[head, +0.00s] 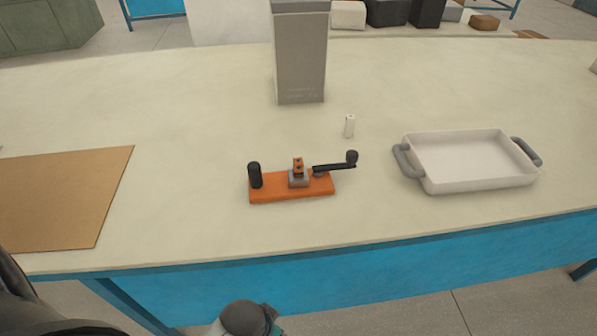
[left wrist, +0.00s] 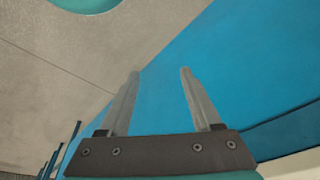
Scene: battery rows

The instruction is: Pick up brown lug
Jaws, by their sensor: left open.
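A small brown lug (head: 298,165) with dark holes stands upright on a grey block (head: 299,179). The block sits on an orange base (head: 291,191) on the table, with a black post (head: 255,174) at its left end and a black crank lever (head: 335,166) at its right. My left gripper (left wrist: 158,73) is open and empty in the left wrist view, with the blue table side behind it. The lug is not in that view. My right gripper is in neither view.
A white tray with grey handles (head: 468,187) stands to the right. A small white piece (head: 349,126) and a tall grey box (head: 300,55) are behind the base. A brown board (head: 62,195) lies at left. The table front between board and tray is mostly clear.

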